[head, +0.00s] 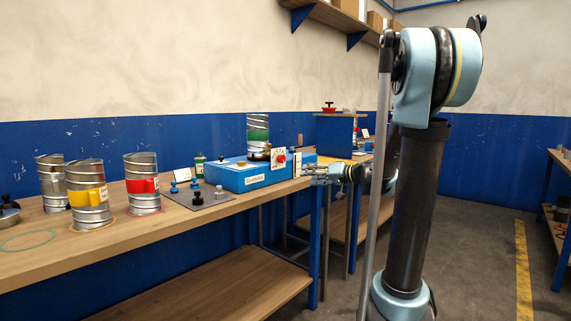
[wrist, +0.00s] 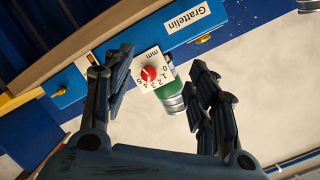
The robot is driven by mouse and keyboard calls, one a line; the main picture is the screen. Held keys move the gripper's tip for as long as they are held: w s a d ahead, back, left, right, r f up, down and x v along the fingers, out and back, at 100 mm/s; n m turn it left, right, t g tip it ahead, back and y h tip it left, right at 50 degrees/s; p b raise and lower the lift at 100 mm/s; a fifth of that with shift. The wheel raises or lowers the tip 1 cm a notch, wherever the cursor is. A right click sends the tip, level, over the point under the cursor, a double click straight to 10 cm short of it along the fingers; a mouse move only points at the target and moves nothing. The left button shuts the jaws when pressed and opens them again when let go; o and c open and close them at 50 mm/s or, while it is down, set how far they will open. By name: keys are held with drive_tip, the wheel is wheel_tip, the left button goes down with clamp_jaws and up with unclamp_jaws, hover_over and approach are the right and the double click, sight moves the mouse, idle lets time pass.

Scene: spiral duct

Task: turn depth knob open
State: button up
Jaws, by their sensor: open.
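The depth knob is a small red knob (wrist: 148,73) on a white dial plate (wrist: 166,91) marked "mm" with numbers from 0 upward. The plate is on the end of a blue machine (head: 246,177) labelled "Grattelin"; the red knob also shows in the head view (head: 281,159). Which number the knob points to is too small to tell. My gripper (wrist: 160,72) is open and empty, its fingers spread to either side of the knob in the wrist view, apparently not touching it. In the head view my gripper (head: 318,174) is just right of the machine's end.
Ducts with yellow (head: 88,198) and red (head: 142,187) bands and a plain duct (head: 52,174) stand left on the wooden bench (head: 120,232). A grey mat with small knobs (head: 197,203) lies left of the machine.

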drive_tip(key=t+y, duration=0.1)
drive_tip(key=t, duration=0.1)
approach(283, 159)
drive_tip(key=x, duration=0.9)
drive_tip(key=shift+f, duration=0.1)
drive_tip(key=c, duration=1.1)
